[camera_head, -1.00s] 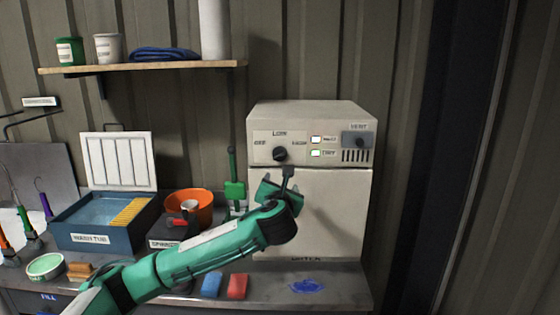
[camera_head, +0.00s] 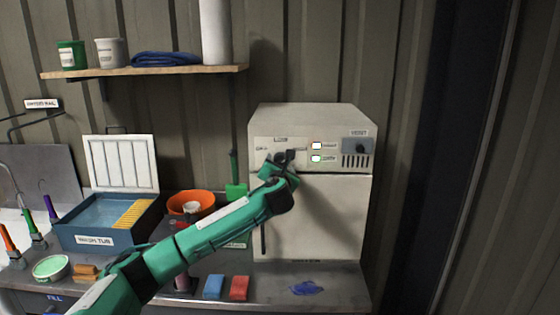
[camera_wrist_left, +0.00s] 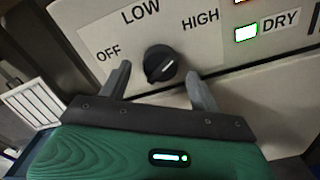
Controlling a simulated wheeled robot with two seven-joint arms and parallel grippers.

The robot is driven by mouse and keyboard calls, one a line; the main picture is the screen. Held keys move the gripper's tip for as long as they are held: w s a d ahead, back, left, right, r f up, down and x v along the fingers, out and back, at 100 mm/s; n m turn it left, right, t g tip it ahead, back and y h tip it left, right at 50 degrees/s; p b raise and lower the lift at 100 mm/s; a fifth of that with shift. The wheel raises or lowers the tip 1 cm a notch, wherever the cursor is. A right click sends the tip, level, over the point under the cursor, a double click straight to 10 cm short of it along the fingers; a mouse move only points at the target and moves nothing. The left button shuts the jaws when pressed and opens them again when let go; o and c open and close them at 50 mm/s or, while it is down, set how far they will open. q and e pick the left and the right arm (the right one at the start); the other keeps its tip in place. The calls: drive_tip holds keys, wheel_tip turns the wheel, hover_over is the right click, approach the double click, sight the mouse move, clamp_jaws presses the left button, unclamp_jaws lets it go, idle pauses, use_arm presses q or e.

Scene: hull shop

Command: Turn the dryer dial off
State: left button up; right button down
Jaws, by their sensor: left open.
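The dryer (camera_head: 312,220) is a cream box on the bench in the head view. Its black dial (camera_wrist_left: 160,64) shows in the left wrist view on a plate marked OFF, LOW and HIGH. The dial's white mark is tilted, its upper end toward the right. My left gripper (camera_wrist_left: 160,82) is open, its fingers to the left and right of the dial's lower part, apart from it as far as I can tell. In the head view the left gripper (camera_head: 284,158) covers most of the dial. My right gripper is not in view.
A vent knob (camera_head: 361,147) and two lit indicators (camera_head: 316,151) sit right of the dial. A blue wash tub (camera_head: 105,225), an orange bowl (camera_head: 190,203) and sponges (camera_head: 239,288) are on the bench. A shelf (camera_head: 145,71) hangs above, left of the dryer.

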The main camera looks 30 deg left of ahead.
use_arm(q)
drive_tip(key=shift+w+a, duration=0.35)
drive_tip(key=shift+w, duration=0.3)
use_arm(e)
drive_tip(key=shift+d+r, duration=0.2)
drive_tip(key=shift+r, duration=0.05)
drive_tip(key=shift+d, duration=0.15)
use_arm(q)
drive_tip(key=c, duration=1)
drive_tip(key=shift+o, duration=0.2)
